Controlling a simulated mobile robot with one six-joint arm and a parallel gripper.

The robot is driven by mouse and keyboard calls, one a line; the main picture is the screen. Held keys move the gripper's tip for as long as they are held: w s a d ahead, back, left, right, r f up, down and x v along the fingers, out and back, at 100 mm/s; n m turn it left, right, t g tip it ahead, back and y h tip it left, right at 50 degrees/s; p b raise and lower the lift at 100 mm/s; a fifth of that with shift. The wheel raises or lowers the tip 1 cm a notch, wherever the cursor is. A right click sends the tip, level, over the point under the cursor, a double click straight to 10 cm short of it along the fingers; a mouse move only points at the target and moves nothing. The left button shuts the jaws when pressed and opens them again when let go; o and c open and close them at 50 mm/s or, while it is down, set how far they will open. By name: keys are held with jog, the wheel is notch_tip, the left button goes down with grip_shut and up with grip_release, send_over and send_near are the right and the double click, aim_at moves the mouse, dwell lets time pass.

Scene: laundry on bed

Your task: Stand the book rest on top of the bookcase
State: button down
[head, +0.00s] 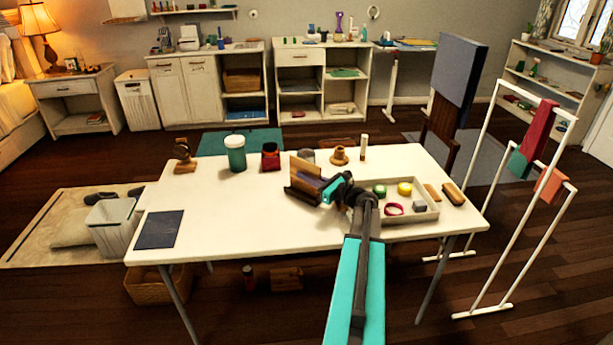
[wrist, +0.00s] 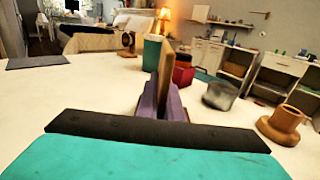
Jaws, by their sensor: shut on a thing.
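The book rest (head: 305,176) is a brown wooden piece over the middle of the white table. In the wrist view its upright board (wrist: 165,72) shows edge-on between purple parts. My gripper (head: 328,190) is shut on it. I cannot tell whether its bottom touches the table. A long white open shelf unit (head: 549,85), which looks like the bookcase, stands against the far right wall. It has a few small items on its shelves and a plant pot on top.
The white table (head: 240,215) also bears a teal cup (head: 235,153), a red container (head: 270,157), a dark mat (head: 159,230) and a tray (head: 431,213) of small things. A white drying rack (head: 524,226) and dark blue panel (head: 459,75) stand right, toward the shelf unit.

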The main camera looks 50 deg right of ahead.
dwell(0.3)
jog(key=c, duration=2.4)
grip_release()
jog(key=shift+f, duration=0.1)
jog(key=o, duration=0.5)
jog(key=s, duration=0.4)
jog(key=s+b, duration=0.1)
jog(key=s, duration=0.3)
jog(key=s+d, duration=0.1)
jog(key=s, duration=0.3)
jog(key=shift+o, duration=0.3)
